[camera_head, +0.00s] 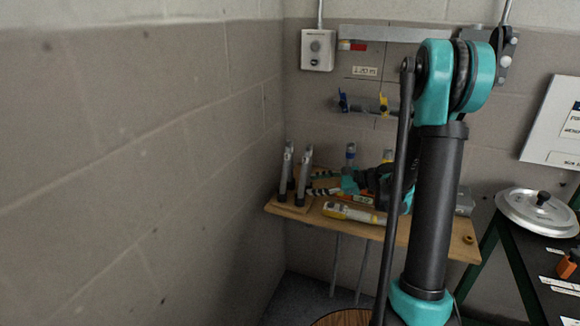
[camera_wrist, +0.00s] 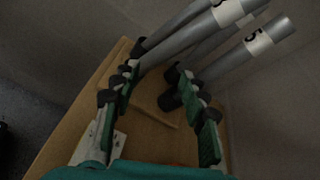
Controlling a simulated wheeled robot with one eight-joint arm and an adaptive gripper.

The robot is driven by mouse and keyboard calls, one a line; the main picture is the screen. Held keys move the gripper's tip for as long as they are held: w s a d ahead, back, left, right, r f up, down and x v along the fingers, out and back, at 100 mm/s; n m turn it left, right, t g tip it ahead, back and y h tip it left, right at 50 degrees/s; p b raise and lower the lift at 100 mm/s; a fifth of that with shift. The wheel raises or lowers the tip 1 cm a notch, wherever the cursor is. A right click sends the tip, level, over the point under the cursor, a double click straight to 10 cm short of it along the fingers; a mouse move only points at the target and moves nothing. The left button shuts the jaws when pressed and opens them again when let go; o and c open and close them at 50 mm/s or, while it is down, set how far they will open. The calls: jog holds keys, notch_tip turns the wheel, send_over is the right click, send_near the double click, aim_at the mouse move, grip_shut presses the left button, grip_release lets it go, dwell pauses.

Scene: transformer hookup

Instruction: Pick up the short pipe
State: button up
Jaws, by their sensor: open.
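Two grey metal pipes stand close together at the left end of the wooden shelf, a left pipe (camera_head: 287,167) and a right pipe (camera_head: 304,180). I cannot tell which is the short one. In the wrist view, grey pipes with white bands marked 5, an upper pipe (camera_wrist: 190,38) and a lower pipe (camera_wrist: 240,58), rise from dark bases toward the upper right. My gripper (camera_head: 314,183) is open just right of the pipes. In the wrist view my gripper (camera_wrist: 155,80) shows green-padded fingers spread apart. Its fingertips are close to the pipe bases, and nothing is clearly held.
A wall (camera_head: 140,150) is close on the left. A round metal lid (camera_head: 536,212) sits on the dark bench at right.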

aim_at(290, 167)
jog(key=w+m+y, duration=0.2)
jog(key=w+m, duration=0.1)
jog(key=w+d+r+m+y, duration=0.1)
jog(key=w, duration=0.1)
jog(key=shift+w+t+y, duration=0.25)
jog(key=shift+t+y, duration=0.15)
jog(key=shift+w+a+m, duration=0.1)
jog(key=shift+m, duration=0.2)
jog(key=x, duration=0.6)
jog(key=shift+a, duration=0.15)
jog(key=shift+w+x, duration=0.15)
jog(key=shift+x, duration=1.2)
jog(key=shift+w+x, duration=0.15)
jog(key=shift+x, duration=1.2)
jog(key=shift+f, duration=0.2)
grip_shut()
